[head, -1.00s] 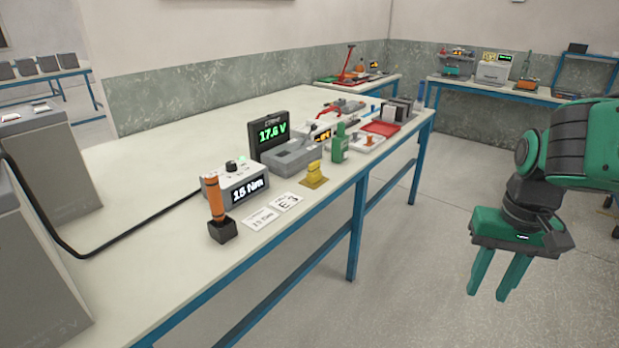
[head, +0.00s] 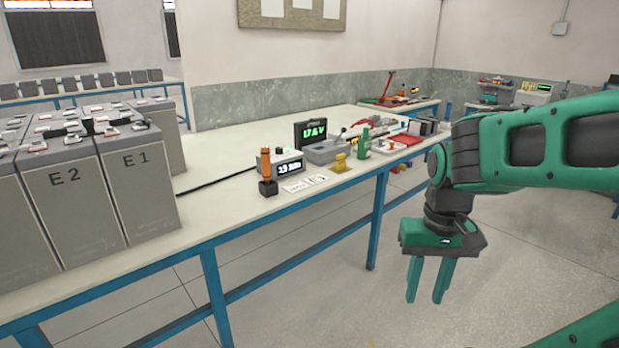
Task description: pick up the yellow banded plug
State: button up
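A small yellow piece (head: 340,163) stands on a yellow base on the workbench, near its front edge. It is too small to tell whether it is the yellow banded plug; I make out no band. No other clear candidate shows, and the battery tops (head: 60,133) are too small to read for plugs. My gripper (head: 426,300) hangs fingers down over the floor, right of the bench and well apart from the yellow piece. Its two green fingers are apart with nothing between them.
Large grey batteries (head: 145,190) fill the bench's left end. An orange-handled tool (head: 265,163) in a black holder, a 15 Nm display box (head: 288,168), a meter (head: 311,134) and a green bottle (head: 364,144) stand on the bench. The blue bench edge (head: 270,215) faces open floor.

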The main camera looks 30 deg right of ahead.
aim_at(340, 164)
jog(key=u, duration=0.05)
jog(key=k, duration=0.15)
jog(key=z, duration=0.8)
jog(key=i, duration=2.1)
jog(key=u, duration=0.55)
